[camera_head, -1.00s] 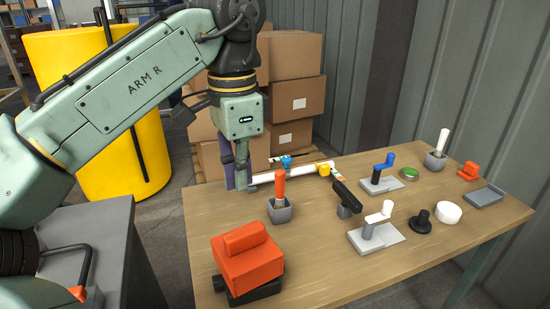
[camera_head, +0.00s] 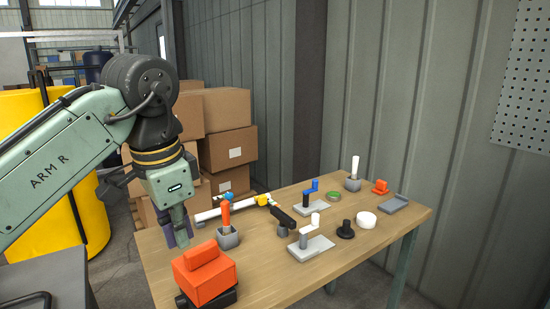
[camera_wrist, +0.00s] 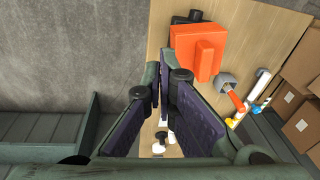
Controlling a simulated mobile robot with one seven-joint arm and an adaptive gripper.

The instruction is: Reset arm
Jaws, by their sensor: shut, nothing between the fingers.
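My gripper (camera_head: 180,238) hangs at the left edge of the wooden table (camera_head: 340,262) in the head view, just behind the orange block on its black base (camera_head: 205,275). Its fingers are together, with nothing held. In the wrist view my gripper (camera_wrist: 158,76) shows its two dark-padded fingers meeting at the tips. The orange block (camera_wrist: 195,52) lies beyond them, apart from the fingertips.
An orange-handled tool stands in a grey holder (camera_head: 228,239). A white pipe (camera_head: 208,215) with blue and yellow fittings lies behind it. Grey plates with blue (camera_head: 308,208) and white (camera_head: 311,249) levers sit mid-table. Boxes (camera_head: 228,150) are stacked behind; a corrugated wall (camera_head: 420,110) stands right.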

